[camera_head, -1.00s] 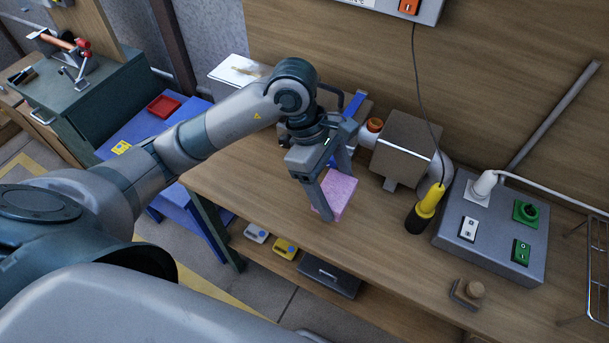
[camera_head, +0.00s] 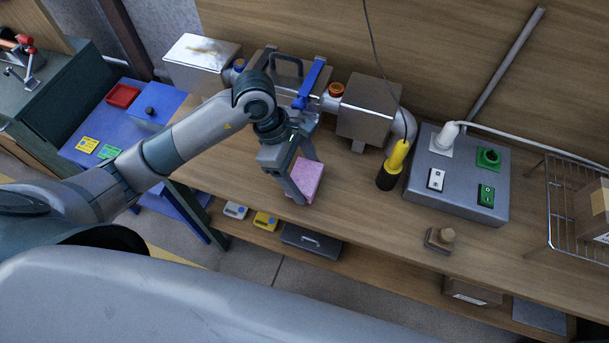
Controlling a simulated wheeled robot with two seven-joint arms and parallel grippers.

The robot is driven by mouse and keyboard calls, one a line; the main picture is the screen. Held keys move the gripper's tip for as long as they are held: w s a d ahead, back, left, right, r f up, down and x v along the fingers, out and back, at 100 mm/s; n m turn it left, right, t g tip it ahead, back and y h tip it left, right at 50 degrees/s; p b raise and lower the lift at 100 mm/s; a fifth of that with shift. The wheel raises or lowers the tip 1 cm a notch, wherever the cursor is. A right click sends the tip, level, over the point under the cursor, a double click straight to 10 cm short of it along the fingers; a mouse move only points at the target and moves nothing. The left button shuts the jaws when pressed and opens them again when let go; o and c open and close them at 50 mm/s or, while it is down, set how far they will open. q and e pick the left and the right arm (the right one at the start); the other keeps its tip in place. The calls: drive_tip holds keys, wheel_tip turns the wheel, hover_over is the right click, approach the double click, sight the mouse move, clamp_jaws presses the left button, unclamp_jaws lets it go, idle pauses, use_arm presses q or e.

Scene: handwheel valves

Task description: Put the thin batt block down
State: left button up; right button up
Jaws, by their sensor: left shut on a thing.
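The thin batt block (camera_head: 307,179) is a pink, speckled block at the front part of the wooden workbench (camera_head: 352,212). My left gripper (camera_head: 305,181) points down and is shut on it, with one finger on its near left side and the other behind it. The block's lower edge is close to the bench top; I cannot tell whether it touches. My right gripper is not in view.
Behind the block stand a metal box (camera_head: 370,112) with pipework and a blue lever (camera_head: 309,84). A yellow and black tool (camera_head: 393,166) and a grey switch box (camera_head: 458,177) stand to the right.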

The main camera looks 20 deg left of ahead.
use_arm(q)
drive_tip(key=shift+f, duration=0.9)
drive_tip(key=shift+f, duration=0.15)
drive_tip(key=o, duration=1)
drive_tip(key=shift+o, duration=0.2)
drive_tip(key=shift+r, duration=0.25)
